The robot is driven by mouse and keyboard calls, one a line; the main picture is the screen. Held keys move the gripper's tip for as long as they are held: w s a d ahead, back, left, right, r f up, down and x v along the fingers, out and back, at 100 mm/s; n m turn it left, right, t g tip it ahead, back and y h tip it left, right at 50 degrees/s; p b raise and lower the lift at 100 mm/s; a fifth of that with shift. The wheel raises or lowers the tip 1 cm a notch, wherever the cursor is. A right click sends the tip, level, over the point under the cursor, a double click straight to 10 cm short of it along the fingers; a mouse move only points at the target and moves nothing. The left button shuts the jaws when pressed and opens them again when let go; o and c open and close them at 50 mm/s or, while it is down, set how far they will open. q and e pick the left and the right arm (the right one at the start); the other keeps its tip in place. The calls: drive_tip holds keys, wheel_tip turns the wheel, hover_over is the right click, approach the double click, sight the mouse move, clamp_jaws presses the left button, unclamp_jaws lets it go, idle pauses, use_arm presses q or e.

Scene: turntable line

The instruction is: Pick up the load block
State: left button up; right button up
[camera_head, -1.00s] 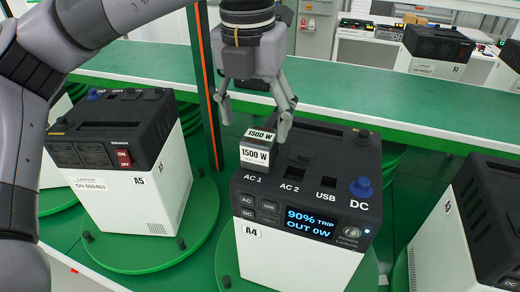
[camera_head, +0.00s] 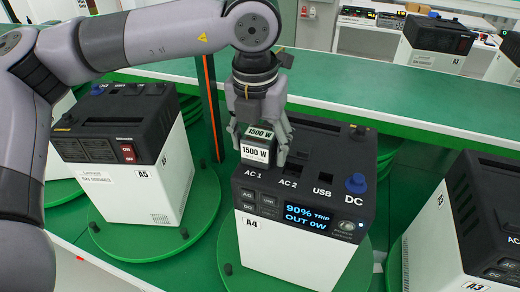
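The load block (camera_head: 255,153) is a small dark block with white "1500 W" labels. It stands upright on the top of the A4 power unit (camera_head: 290,262), behind the "AC 1" marking. My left gripper (camera_head: 259,142) comes down over it from above, with one finger close against each side. The fingers appear shut on the block, though their contact is partly hidden. The A4 unit's screen (camera_head: 312,217) reads "90% TRIP" and "OUT 0W". My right gripper is not in view.
Unit A5 (camera_head: 122,180) stands on a green turntable (camera_head: 195,205) at left. Unit A3 (camera_head: 435,245) stands close at right. A blue DC knob (camera_head: 356,183) sticks up on A4.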

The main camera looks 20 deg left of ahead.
use_arm(q)
clamp_jaws()
idle(0.6)
